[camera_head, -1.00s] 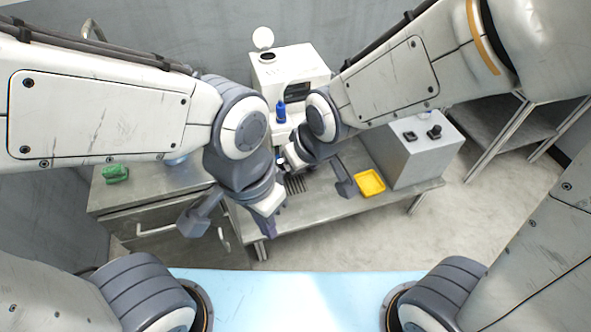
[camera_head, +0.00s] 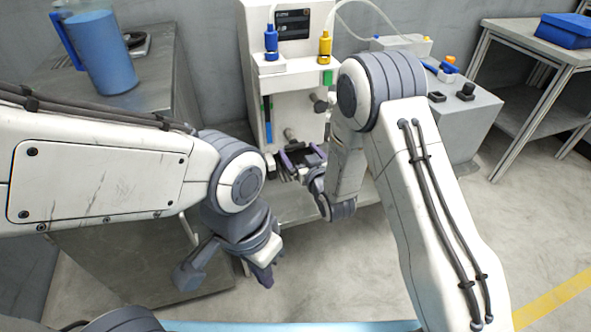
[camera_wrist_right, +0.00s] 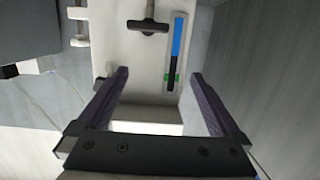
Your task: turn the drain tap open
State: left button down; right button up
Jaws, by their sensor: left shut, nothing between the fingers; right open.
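The drain tap looks to be the grey T-shaped handle (camera_head: 290,135) low on the front of the white machine (camera_head: 295,95). In the right wrist view a dark T-handle (camera_wrist_right: 148,26) stands out from the white front, beside a gauge strip. My right gripper (camera_head: 302,153) is open in front of the machine, just below the handle in the head view. In the right wrist view its purple fingers (camera_wrist_right: 160,75) are apart with nothing between them, and the handle lies beyond the tips. My left gripper (camera_head: 263,274) is shut and empty, low and away from the machine.
A dark knob (camera_head: 320,104) sits at the machine's right side. Blue (camera_head: 271,42) and yellow (camera_head: 325,48) bottles stand on its ledges. A blue jug (camera_head: 104,55) is on the left bench. A grey control box (camera_head: 455,110) stands right. Floor is free at lower right.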

jog(key=t+b, duration=0.2)
jog(key=b, duration=0.2)
send_near(296, 148)
jog(key=b+x, duration=0.3)
jog(key=x, duration=0.7)
jog(key=shift+w+a, duration=0.15)
jog(key=shift+w, duration=0.2)
pick_arm(q)
notch_tip(296, 148, down, 10)
jog(key=shift+r, duration=0.25)
pick_arm(e)
jog(key=c, duration=1.1)
